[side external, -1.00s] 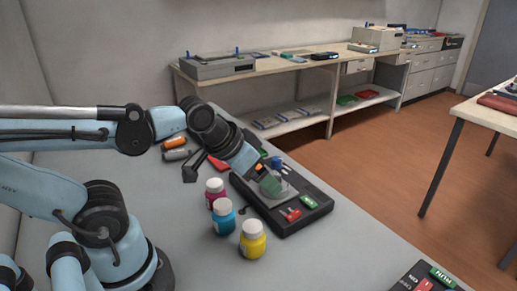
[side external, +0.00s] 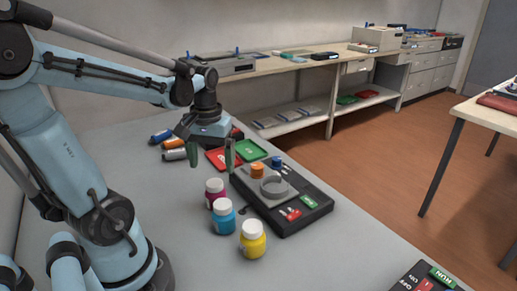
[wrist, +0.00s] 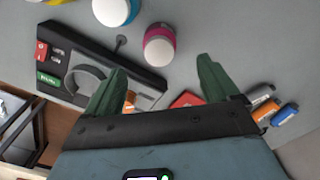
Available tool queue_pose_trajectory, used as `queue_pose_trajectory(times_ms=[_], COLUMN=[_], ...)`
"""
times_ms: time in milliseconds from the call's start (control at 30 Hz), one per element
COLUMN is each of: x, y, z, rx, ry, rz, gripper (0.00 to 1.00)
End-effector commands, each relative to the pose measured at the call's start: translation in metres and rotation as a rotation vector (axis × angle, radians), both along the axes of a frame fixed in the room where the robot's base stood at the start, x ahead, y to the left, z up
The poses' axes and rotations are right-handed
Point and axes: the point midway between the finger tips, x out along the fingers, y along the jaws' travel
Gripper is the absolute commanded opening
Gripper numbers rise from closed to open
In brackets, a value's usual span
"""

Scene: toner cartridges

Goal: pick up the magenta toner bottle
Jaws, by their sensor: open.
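The magenta toner bottle (side external: 214,192) has a white cap and stands upright on the grey bench, behind the cyan bottle (side external: 223,216) and the yellow bottle (side external: 252,240). In the wrist view the magenta bottle (wrist: 160,45) shows from above, beyond the fingertips and roughly between them sideways. My gripper (side external: 212,165) points down above the bench, a little behind and higher than the magenta bottle. Its two green fingers are apart with nothing between them; they also show in the wrist view (wrist: 160,75).
A black device (side external: 282,220) with a grey ring holder stands right of the bottles. Red and green trays (side external: 251,150) and several small cylinders (side external: 173,144) lie behind. The bench left of the bottles is clear.

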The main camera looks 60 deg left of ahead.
Motion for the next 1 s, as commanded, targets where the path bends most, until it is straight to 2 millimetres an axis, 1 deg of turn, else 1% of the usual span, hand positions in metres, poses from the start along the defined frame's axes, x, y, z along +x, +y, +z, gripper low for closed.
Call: queue_pose_trajectory(times_ms=[33, 200, 300, 567, 800, 1000], x=[0.001, 0.001, 0.001, 0.001, 0.001, 0.001], y=[0.0, 0.0, 0.0, 0.0, -0.001, -0.001], z=[-0.007, -0.026, -0.033, -0.044, -0.07, -0.086], rx=[0.001, 0.001, 0.001, 0.001, 0.001, 0.001], ry=[-0.001, -0.001, -0.001, -0.001, -0.001, -0.003], rz=[-0.001, -0.002, -0.002, -0.003, -0.003, -0.003], gripper=[0.88, 0.88, 0.88, 0.88, 0.88, 0.88])
